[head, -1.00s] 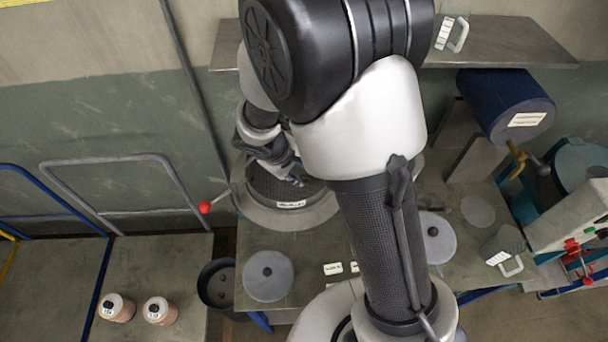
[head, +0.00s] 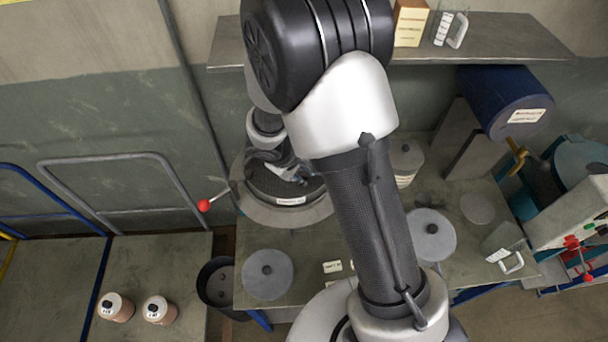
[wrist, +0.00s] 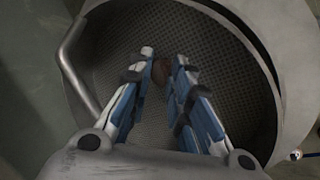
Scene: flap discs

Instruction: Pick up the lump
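A small dark brown lump (wrist: 161,72) shows in the wrist view, lying between and just beyond the fingertips of my gripper (wrist: 165,56). It is inside a round grey pan (wrist: 287,60) with a dark, mesh-like floor. My gripper's two blue and white fingers are parted, with the lump in the gap; I cannot tell whether they touch it. In the head view my gripper (head: 298,180) reaches down into the labelled pan (head: 258,208). The lump cannot be made out there.
Round grey lids (head: 268,274) lie on the bench around the pan. A red-knobbed lever (head: 205,205) is at the pan's left. A shelf (head: 500,42) holds a box and a handled container.

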